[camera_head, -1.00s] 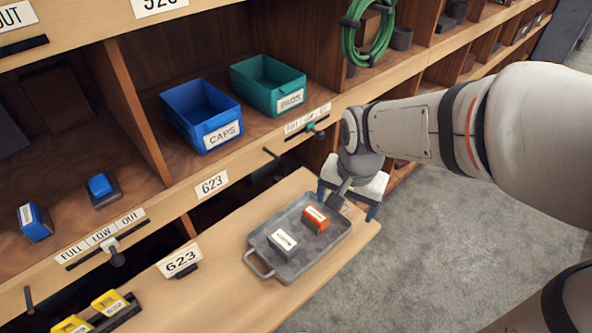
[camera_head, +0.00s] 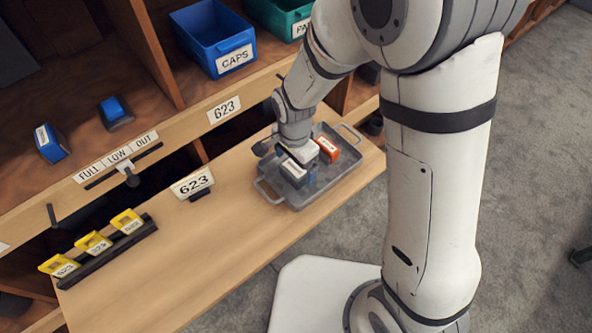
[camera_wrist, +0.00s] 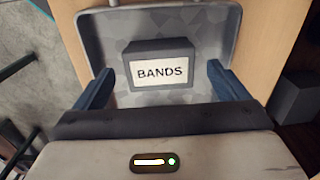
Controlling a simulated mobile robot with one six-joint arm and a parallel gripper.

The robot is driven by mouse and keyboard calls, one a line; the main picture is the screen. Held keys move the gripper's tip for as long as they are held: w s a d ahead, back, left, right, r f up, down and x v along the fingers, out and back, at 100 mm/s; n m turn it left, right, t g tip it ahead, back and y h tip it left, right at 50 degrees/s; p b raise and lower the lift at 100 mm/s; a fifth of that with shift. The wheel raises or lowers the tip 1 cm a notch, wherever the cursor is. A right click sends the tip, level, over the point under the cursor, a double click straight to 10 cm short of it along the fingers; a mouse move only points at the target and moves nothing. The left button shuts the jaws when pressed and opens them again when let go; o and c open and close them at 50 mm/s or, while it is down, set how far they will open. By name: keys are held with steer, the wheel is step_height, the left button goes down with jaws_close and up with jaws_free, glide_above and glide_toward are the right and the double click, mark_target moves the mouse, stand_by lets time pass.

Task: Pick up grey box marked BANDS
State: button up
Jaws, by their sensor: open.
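The grey box marked BANDS (camera_wrist: 161,70) sits in the grey metal tray (camera_wrist: 228,22), its white label readable in the wrist view. In the head view the box (camera_head: 293,170) is partly hidden by my arm. My gripper (camera_wrist: 161,84) is open, with one blue finger on each side of the box in the wrist view. Some gap shows between the fingers and the box; I cannot tell how far down the fingertips reach. In the head view my gripper (camera_head: 296,157) is above the tray (camera_head: 318,190).
An orange box (camera_head: 328,150) stands in the tray, close to my gripper. The tray rests on a wooden shelf board (camera_head: 215,235) marked 623. Blue (camera_head: 215,40) and green (camera_head: 284,15) bins stand on the shelf behind. Yellow tags (camera_head: 93,242) stand at the left.

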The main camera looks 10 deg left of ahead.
steer(key=shift+f, duration=1.35)
steer(key=shift+c, duration=0.2)
steer(key=c, duration=1.1)
steer(key=shift+c, duration=0.2)
